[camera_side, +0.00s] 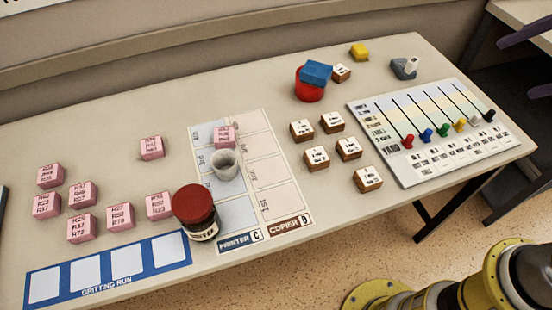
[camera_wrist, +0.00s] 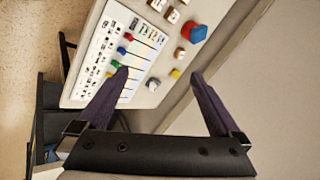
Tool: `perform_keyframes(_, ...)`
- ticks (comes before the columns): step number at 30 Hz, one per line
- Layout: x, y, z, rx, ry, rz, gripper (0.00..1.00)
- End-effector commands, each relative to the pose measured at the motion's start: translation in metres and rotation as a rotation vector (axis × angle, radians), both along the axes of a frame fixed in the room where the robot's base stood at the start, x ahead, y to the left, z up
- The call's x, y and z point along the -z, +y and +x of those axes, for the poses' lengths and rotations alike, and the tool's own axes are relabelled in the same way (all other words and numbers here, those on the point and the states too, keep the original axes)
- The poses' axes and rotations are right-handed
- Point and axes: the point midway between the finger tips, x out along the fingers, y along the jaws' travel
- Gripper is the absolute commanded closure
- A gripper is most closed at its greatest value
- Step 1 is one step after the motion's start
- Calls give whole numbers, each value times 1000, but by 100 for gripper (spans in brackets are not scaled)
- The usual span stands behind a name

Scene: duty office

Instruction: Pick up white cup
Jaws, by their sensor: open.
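The white cup (camera_side: 226,165) stands on the printer and copier sheet (camera_side: 282,196), near the middle of the table in the side view. A pink block (camera_side: 224,136) is just behind it, and a dark jar with a red-brown lid (camera_side: 195,212) stands in front and to the left. My gripper (camera_wrist: 158,80) shows in the wrist view with its two dark purple fingers spread wide and nothing between them. It is above the right end of the table, away from the cup. The cup is not in the wrist view.
Several pink blocks (camera_side: 83,228) lie at left by the blue gritting run sheet (camera_side: 180,246). Several white-and-brown blocks (camera_side: 316,158), a red can with a blue block on top (camera_side: 310,90), and a yard board with coloured pegs (camera_side: 390,160) are at right.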

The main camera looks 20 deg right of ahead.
Motion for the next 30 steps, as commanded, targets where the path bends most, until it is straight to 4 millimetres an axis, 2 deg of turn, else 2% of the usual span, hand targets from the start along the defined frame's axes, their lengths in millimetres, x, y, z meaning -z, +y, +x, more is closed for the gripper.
perform_keyframes(1,-10,11,21,65,17,79,0)
perform_keyframes(3,-21,27,49,162,45,190,0)
perform_keyframes(7,-32,62,98,317,115,370,0)
perform_keyframes(11,-29,104,144,443,203,509,0)
perform_keyframes(14,-18,141,175,525,277,590,0)
perform_keyframes(18,10,198,210,614,383,660,0)
perform_keyframes(22,49,254,232,664,478,681,0)
perform_keyframes(27,114,322,239,647,577,630,0)
perform_keyframes(30,152,350,233,627,620,582,0)
